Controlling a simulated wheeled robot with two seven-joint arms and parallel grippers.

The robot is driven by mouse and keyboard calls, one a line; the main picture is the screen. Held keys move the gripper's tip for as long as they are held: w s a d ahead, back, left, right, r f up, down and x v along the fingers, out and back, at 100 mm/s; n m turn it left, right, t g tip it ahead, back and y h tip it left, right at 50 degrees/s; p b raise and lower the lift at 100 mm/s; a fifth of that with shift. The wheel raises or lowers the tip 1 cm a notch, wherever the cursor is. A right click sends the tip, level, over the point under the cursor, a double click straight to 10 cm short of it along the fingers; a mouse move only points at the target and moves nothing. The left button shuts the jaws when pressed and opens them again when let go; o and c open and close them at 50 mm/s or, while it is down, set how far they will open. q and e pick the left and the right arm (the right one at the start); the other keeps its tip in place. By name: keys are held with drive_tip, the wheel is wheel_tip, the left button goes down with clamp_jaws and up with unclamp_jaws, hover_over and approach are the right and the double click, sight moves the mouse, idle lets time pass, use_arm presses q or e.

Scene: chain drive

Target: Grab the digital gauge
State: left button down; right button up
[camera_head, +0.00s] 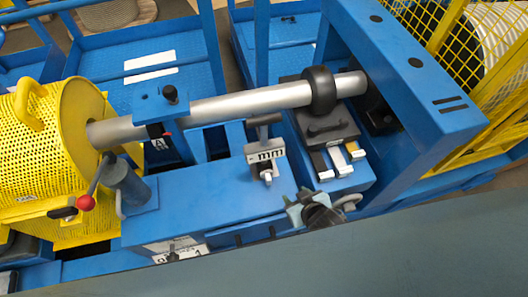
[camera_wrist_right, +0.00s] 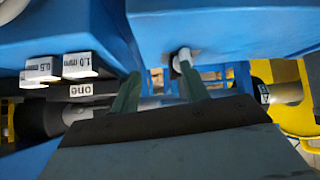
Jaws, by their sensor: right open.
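A grey T-shaped device with a "mm" label (camera_head: 264,153), which looks like the digital gauge, stands at the front of the blue housing in the head view. A small white end shows at its bottom. My right gripper (camera_head: 302,205) is just below and right of it, apart from it. In the right wrist view, the two greenish fingers of my right gripper (camera_wrist_right: 157,92) are spread, with nothing held between them. A pale peg (camera_wrist_right: 183,60) shows near the right finger; I cannot tell whether it belongs to the gauge. My left gripper is out of view.
A silver shaft (camera_head: 215,107) with a black collar (camera_head: 319,90) runs above the blue housing (camera_head: 190,205). Tabs with white ends (camera_head: 337,161) stick out to the right; the wrist view shows "0.5 mm" and "1.0 mm" labels (camera_wrist_right: 80,66). A red-knobbed lever (camera_head: 86,202) and yellow guard (camera_head: 35,110) stand left.

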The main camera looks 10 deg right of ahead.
sight(265, 134)
drive_tip(key=w+a+r+t+y+p, duration=0.1)
drive_tip(key=w+a+r+t, duration=0.15)
drive_tip(key=r, duration=0.65)
drive_tip(key=w+a+r+t, duration=0.1)
drive_tip(key=w+r+t, duration=0.15)
drive_tip(key=r, duration=0.65)
drive_tip(key=shift+g, duration=0.4)
drive_tip(key=shift+a+f+b+x, duration=0.1)
drive_tip(key=shift+a+b+x, duration=0.1)
drive_tip(key=shift+x, duration=2.05)
drive_tip(key=shift+a+f+b+x, duration=0.1)
drive_tip(key=shift+a+b+x, duration=0.05)
drive_tip(key=shift+x, duration=2.1)
drive_tip(key=shift+a+b+x, duration=0.15)
drive_tip(key=shift+a+x, duration=0.05)
drive_tip(key=shift+x, duration=2.05)
drive_tip(key=shift+s, duration=0.2)
drive_tip(key=shift+c, duration=0.5)
clamp_jaws()
drive_tip(key=shift+w+r, duration=0.15)
drive_tip(key=shift+r, duration=0.1)
